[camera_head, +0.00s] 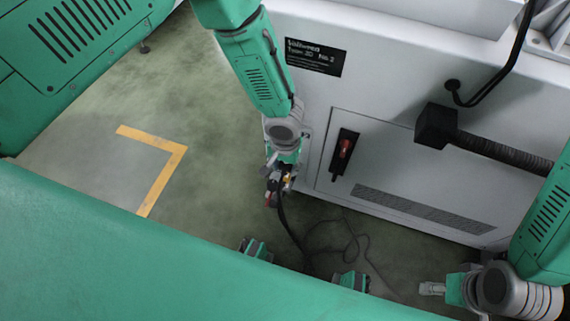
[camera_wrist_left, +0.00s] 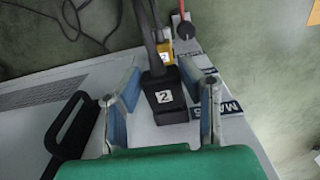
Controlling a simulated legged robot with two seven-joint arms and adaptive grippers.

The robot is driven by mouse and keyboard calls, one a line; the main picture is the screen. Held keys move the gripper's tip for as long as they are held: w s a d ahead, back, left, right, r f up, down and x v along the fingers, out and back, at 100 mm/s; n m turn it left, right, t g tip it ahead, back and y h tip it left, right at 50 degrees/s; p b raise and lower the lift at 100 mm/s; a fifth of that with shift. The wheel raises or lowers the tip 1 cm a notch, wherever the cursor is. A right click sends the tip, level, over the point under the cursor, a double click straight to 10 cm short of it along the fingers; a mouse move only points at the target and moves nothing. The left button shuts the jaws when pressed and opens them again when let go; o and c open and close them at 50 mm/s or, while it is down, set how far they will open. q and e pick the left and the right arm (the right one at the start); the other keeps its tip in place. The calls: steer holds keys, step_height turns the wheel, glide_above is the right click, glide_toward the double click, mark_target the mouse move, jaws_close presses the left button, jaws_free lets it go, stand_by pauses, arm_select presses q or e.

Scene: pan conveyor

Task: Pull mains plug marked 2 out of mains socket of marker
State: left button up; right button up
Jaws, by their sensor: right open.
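The black plug (camera_wrist_left: 163,95) carries a white label with a 2 and sits at the machine's edge in the left wrist view, its dark cable (camera_wrist_left: 150,35) leading away. The socket behind it is hidden. My left gripper (camera_wrist_left: 163,72) has one finger on each side of the plug, with visible gaps, so it looks open around it. In the head view my left gripper (camera_head: 281,174) is at the left corner of the machine, where the plug is too small to make out. My right gripper (camera_head: 432,288) is open and empty at the lower right.
A black handle (camera_wrist_left: 72,125) stands out from the white machine (camera_head: 390,140). Loose cable (camera_head: 340,240) lies on the floor. The floor by the yellow marking (camera_head: 165,165) is clear.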

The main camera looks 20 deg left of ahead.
arm_select(q)
steer(key=o, duration=0.3)
steer(key=shift+a, duration=0.1)
jaws_close()
steer(key=shift+a, duration=0.15)
steer(key=shift+s, duration=1.75)
steer(key=shift+p, duration=0.3)
step_height(320, 180, up, 8)
steer(key=p, duration=0.6)
steer(key=shift+f, duration=0.25)
